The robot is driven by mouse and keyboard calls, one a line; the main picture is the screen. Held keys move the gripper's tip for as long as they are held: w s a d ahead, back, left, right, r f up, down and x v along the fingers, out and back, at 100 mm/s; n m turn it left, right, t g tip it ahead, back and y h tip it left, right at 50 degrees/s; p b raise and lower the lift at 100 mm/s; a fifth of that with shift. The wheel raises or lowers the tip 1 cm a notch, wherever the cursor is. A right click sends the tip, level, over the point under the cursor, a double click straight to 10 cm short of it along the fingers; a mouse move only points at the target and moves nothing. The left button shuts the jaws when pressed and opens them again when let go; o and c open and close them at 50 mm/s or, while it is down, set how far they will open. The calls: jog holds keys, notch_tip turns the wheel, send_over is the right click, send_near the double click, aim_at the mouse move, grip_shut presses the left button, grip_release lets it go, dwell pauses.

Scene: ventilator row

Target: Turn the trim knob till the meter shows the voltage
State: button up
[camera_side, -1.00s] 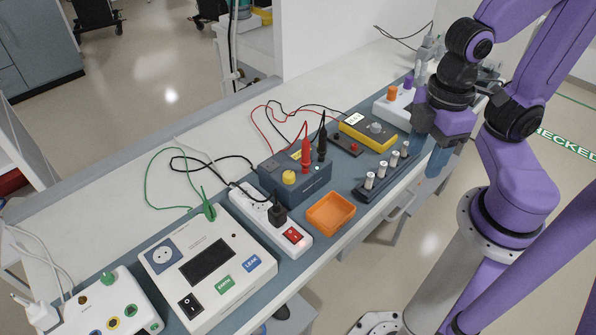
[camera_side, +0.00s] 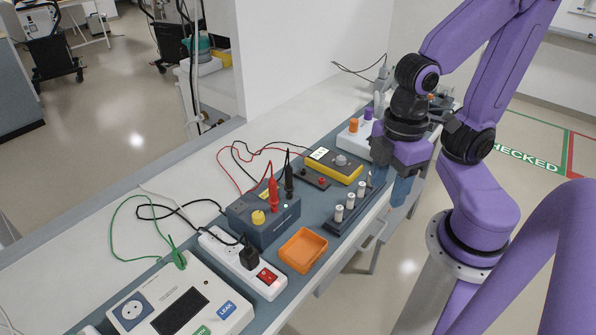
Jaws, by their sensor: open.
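A blue-grey box (camera_side: 283,224) has a yellow knob (camera_side: 258,217) on top, which looks like the trim knob. A red probe (camera_side: 273,193) and a black probe (camera_side: 289,178) stand upright at the box. The yellow meter (camera_side: 345,176) lies behind it to the right, with a lit display (camera_side: 320,154) and a grey dial (camera_side: 341,160). The digits are too small to read. My gripper (camera_side: 391,183) hangs with blue fingers pointing down, right of the meter, at the bench's front edge. It is open, apart from the knob, with nothing visible between its fingers.
An orange tray (camera_side: 303,250), a power strip with a red switch (camera_side: 267,277) and a white tester (camera_side: 215,278) lie nearer. Cables loop behind the box.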

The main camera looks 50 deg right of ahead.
dwell(0.7)
jog(key=shift+o, duration=0.7)
jog(key=n, duration=0.8)
send_over(258, 215)
jog(key=f, duration=0.2)
notch_tip(258, 215, down, 17)
jog(key=shift+f, duration=0.1)
jog(key=c, duration=1)
